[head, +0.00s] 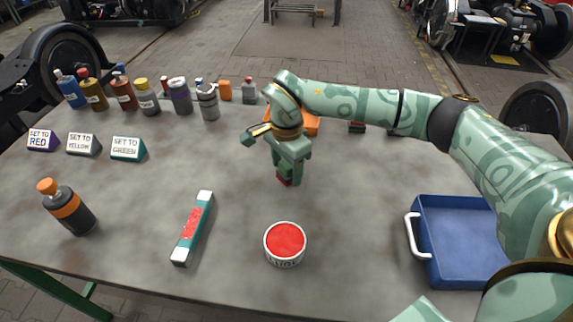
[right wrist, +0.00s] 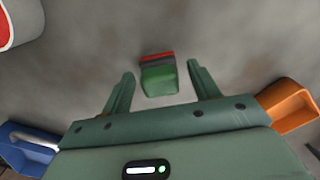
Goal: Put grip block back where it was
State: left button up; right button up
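A small green block with a red and dark end, which I take to be the grip block (right wrist: 158,78), shows in the right wrist view on the grey table. It lies between and slightly beyond the two fingertips of my right gripper (right wrist: 160,80), with a gap on each side. In the head view, only a red bit of the block (head: 284,182) shows beneath my right gripper (head: 291,176), which points down over the middle of the table. The right gripper is open. My left gripper is not in view.
A tin of red paint (head: 285,242), a teal-and-white bar (head: 193,228) and a dark bottle (head: 67,208) stand or lie in front. A blue tray (head: 424,240) is at right. Several bottles, label blocks and an orange object (head: 312,124) are behind.

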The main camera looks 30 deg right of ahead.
aim_at(287, 164)
jog(key=shift+r, duration=0.1)
notch_tip(287, 164, up, 12)
jog(key=p, duration=0.3)
jog(key=shift+p, duration=0.35)
